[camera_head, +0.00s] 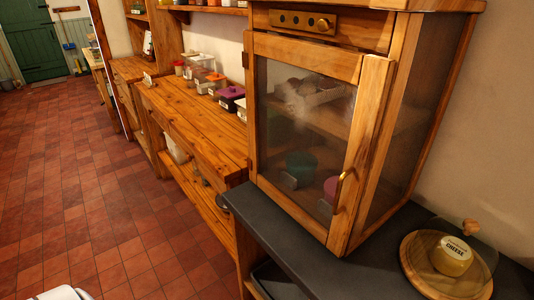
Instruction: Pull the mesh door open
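The mesh door (305,61) is the wood-framed front of a pine cabinet (443,30) at the right of the head view. Its grey mesh panel lets things inside show dimly. A small brass handle (343,176) sits low on the door's right side, and hinge pieces show at its left edge. The door looks shut or nearly so; I cannot tell whether there is a small gap at its right edge. A white rounded part at the lower left edge is probably mine. No gripper fingers show, and nothing touches the door.
The cabinet stands on a dark counter (278,237). A lower pine bench (190,110) with several containers extends behind, left. Red tiled floor (75,190) is open at left.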

